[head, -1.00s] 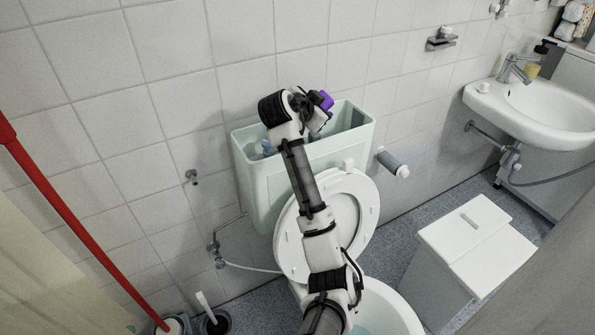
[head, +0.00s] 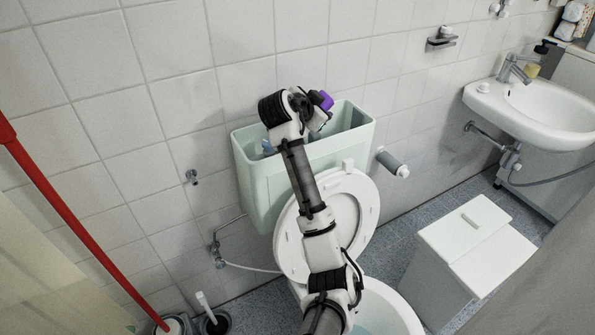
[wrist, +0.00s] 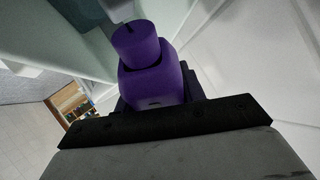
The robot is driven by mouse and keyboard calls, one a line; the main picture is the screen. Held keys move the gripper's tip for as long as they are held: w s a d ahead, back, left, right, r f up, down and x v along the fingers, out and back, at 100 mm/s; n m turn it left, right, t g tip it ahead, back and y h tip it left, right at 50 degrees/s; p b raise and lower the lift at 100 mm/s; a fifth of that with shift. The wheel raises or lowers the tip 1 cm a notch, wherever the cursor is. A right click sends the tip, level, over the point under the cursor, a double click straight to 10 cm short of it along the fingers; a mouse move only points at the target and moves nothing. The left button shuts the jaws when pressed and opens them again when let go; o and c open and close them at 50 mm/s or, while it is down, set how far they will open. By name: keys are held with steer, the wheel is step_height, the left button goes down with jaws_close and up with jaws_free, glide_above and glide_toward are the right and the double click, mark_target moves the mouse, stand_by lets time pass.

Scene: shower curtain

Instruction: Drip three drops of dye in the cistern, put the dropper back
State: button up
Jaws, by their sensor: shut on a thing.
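The pale green cistern (head: 262,192) stands open against the tiled wall, with blue-grey fittings inside. My gripper (head: 322,112) is above its open top, near the middle. In the wrist view my gripper (wrist: 155,85) is shut on a purple piece with a rounded cylindrical end, which I take to be the dropper (wrist: 137,42). The same purple (head: 326,100) shows beside the hand in the head view. The dropper's tip is hidden, and no drop is visible. A dye bottle cannot be made out.
The toilet lid (head: 345,215) is raised below the cistern, behind my arm. A paper roll holder (head: 392,163) sits to the cistern's right. A white bin (head: 470,250) and the sink (head: 540,110) are further right. A red pole (head: 75,220) leans at left.

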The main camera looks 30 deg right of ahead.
steer(key=shift+p, duration=0.3)
steer(key=shift+d+y+p, duration=0.1)
steer(key=shift+y+p, duration=0.4)
steer(key=shift+p, duration=0.3)
steer(key=y+p, duration=0.1)
steer(key=p, duration=0.2)
steer(key=shift+d+f+m, duration=0.1)
steer(key=shift+f+m, duration=0.3)
steer(key=shift+d+f+y+p, duration=0.1)
steer(key=shift+f+y+p, duration=0.3)
steer(key=shift+y, duration=0.2)
steer(key=shift+f+y, duration=0.3)
steer(key=shift+f, duration=0.2)
steer(key=shift+r, duration=0.1)
step_height(320, 180, up, 5)
steer(key=p, duration=0.4)
steer(key=shift+p, duration=0.3)
